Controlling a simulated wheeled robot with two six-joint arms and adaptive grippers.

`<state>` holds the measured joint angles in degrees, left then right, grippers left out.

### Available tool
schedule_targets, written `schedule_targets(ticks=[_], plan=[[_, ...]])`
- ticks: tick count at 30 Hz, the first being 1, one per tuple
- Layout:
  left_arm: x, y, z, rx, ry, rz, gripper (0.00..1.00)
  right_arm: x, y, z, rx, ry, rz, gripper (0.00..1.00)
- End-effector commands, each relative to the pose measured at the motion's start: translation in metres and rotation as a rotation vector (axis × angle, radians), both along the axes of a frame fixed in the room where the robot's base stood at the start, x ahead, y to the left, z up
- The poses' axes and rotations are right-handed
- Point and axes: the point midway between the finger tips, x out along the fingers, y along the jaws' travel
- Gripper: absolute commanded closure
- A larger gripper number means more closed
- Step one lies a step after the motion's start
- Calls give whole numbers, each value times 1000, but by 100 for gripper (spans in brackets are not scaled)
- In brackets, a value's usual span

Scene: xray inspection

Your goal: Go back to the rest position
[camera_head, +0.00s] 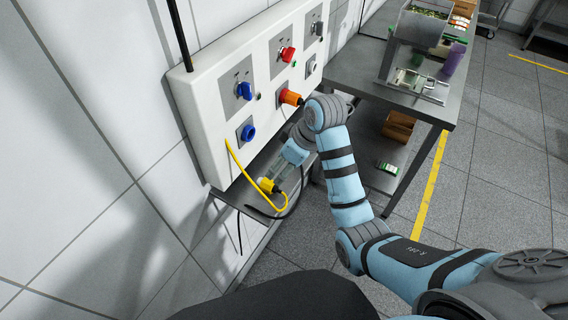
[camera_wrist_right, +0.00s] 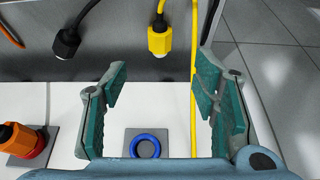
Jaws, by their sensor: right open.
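My right gripper (camera_head: 280,172) is low in front of the white wall panel (camera_head: 210,115), over the narrow metal shelf (camera_head: 228,197) below it. In the right wrist view the gripper (camera_wrist_right: 162,82) is open, with nothing between its teal pads. A yellow plug (camera_head: 267,185) with a yellow cable lies on the shelf beside the gripper; it also shows beyond the fingertips in the wrist view (camera_wrist_right: 160,38), apart from them. My left gripper is not in view.
The panel carries a blue socket (camera_head: 248,133), an orange plug (camera_head: 290,97), a blue knob (camera_head: 244,91) and a red knob (camera_head: 287,54). A black plug (camera_wrist_right: 67,42) lies near the yellow one. A metal table (camera_head: 350,72) stands to the right.

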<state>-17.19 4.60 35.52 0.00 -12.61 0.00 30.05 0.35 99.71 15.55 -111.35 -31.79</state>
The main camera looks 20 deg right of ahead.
Motion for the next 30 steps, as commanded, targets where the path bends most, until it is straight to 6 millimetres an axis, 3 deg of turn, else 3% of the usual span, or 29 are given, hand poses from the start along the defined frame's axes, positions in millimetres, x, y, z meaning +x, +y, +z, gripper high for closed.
schedule_targets(ticks=[11,14,17,21,25,30], plan=[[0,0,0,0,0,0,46,0,0,-1,0,0,-1,46],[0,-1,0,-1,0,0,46,-9,-4,-12,-4,8,-29,46],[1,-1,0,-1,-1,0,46,-39,-16,-44,-19,28,-124,46],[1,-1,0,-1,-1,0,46,-102,-39,-88,-50,47,-293,46],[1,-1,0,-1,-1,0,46,-159,-57,-107,-78,50,-421,46],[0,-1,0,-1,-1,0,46,-223,-73,-113,-108,45,-544,46]])
